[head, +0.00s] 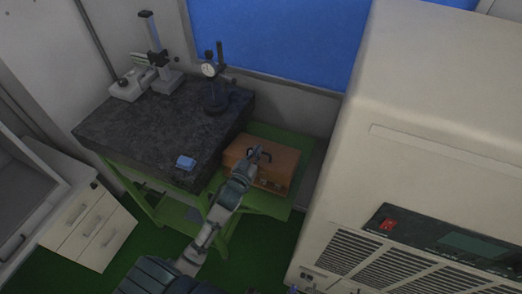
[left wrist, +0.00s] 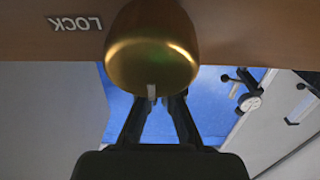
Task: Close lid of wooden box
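The wooden box (head: 284,163), orange-brown, sits on a green surface beside the dark stone table. Whether its lid is fully down is too small and dark to tell. My left gripper (head: 260,154) reaches over the box with its fingers apart and nothing visible held. In the left wrist view, a brown wooden face (left wrist: 235,38) with mirrored "LOCK" lettering fills the top. A large rounded brass fitting (left wrist: 152,48) hangs in front of it, close to the camera. It covers the tips of my left gripper (left wrist: 160,100), so contact cannot be told. I cannot make out my right gripper.
The dark stone table (head: 125,125) holds a dial gauge stand (head: 213,80), another measuring stand (head: 150,60) and a small blue item (head: 186,162). A large beige machine (head: 430,90) stands close on the right. A white drawer cabinet (head: 90,225) is at left.

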